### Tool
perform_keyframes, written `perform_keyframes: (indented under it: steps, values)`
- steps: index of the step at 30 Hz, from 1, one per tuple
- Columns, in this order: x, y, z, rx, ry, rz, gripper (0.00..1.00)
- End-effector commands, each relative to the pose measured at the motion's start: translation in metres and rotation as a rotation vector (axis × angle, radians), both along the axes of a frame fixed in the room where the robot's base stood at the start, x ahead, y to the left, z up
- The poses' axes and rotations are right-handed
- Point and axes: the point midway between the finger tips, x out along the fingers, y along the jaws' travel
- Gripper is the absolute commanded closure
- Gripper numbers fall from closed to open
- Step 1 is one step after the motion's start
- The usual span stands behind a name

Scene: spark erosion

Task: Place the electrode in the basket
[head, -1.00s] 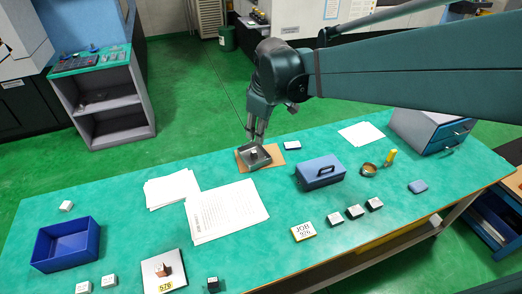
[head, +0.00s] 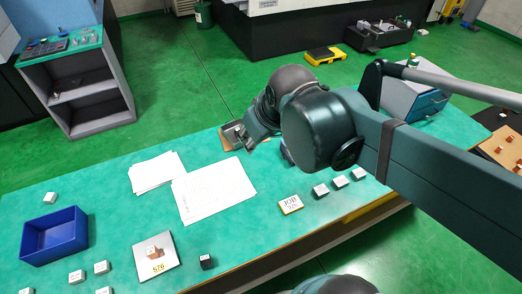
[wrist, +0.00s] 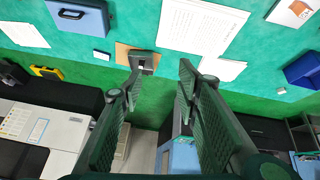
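A copper-coloured electrode block (head: 152,251) stands on a white plate (head: 168,243) with a yellow number tag, at the front of the green table. A blue open bin (head: 80,232), the only basket-like container I make out, stands at the left and looks empty; it also shows in the wrist view (wrist: 302,72). A grey holder (wrist: 142,59) sits on a brown mat (wrist: 122,52); a small piece shows in it. My gripper (wrist: 160,80) is open, with nothing between its fingers. In the head view it is near the holder, partly hidden by my arm.
Paper sheets (head: 212,190) lie mid-table. Small white blocks (head: 77,276) stand near the bin. A dark block (head: 206,262), a JOB sign (head: 290,204) and several dark-sided blocks (head: 339,182) stand along the front. A blue case (wrist: 78,16) is near the mat.

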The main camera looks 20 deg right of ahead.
Motion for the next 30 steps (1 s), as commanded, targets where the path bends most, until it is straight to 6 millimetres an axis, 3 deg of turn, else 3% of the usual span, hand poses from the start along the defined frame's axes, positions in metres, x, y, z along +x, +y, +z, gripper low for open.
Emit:
perform_keyframes:
  steps: [6,12,30]
  values:
    - [-0.03,0.003,-0.01,0.062,-0.043,-0.09,0.67]
    - [-0.043,0.004,-0.015,0.097,-0.066,-0.138,0.67]
    - [-0.045,0.005,-0.016,0.106,-0.072,-0.149,0.67]
